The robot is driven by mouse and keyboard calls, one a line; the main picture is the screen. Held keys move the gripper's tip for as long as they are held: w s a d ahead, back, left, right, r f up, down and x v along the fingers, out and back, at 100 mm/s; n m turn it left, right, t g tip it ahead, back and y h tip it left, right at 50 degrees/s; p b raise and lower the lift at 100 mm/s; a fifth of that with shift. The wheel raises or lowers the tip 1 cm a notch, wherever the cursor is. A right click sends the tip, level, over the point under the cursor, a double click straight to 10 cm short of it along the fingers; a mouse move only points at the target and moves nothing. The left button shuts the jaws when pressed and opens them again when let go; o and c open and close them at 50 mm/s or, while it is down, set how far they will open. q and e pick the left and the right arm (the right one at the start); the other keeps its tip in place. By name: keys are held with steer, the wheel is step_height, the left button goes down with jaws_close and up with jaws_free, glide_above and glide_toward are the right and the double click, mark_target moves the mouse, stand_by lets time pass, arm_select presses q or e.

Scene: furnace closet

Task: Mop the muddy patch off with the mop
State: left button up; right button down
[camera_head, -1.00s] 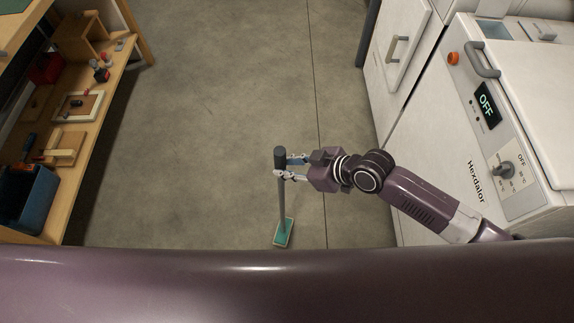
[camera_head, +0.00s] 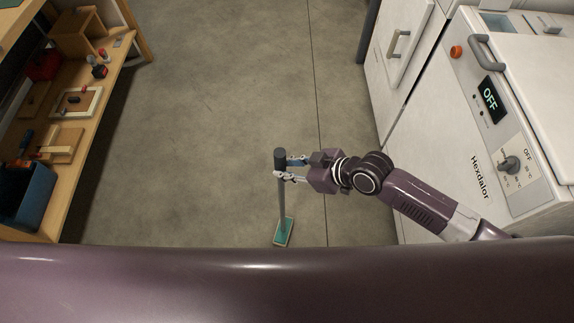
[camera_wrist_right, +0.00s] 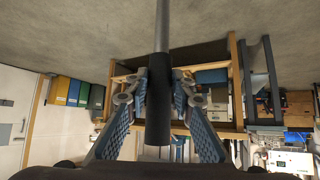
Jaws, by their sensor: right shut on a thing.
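The mop stands upright, with a grey handle (camera_head: 282,205) and a dark grip at its top. Its flat green head (camera_head: 284,231) is low by the floor, near my body's edge. My right gripper (camera_head: 285,168) is shut on the mop just below the handle's top. In the right wrist view the fingers (camera_wrist_right: 160,105) close on both sides of the dark grip (camera_wrist_right: 159,125). My left gripper is not in view. No muddy patch shows on the visible floor.
A wooden shelf unit (camera_head: 105,75) with tools and a blue bin (camera_head: 28,195) stands at the left. A white washing machine (camera_head: 455,125) and a white cabinet (camera_head: 400,35) line the right. The grey concrete floor (camera_head: 220,90) between them is clear.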

arm_select(q)
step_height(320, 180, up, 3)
steer(key=p, duration=0.2)
steer(key=shift+p, duration=0.3)
arm_select(e)
steer(key=s, duration=0.5)
steer(key=shift+f, duration=0.15)
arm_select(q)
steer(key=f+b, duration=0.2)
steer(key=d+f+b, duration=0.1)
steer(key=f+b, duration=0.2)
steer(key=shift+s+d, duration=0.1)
arm_select(e)
steer(key=w, duration=0.9)
steer(key=shift+d, duration=0.25)
steer(key=shift+w, duration=0.1)
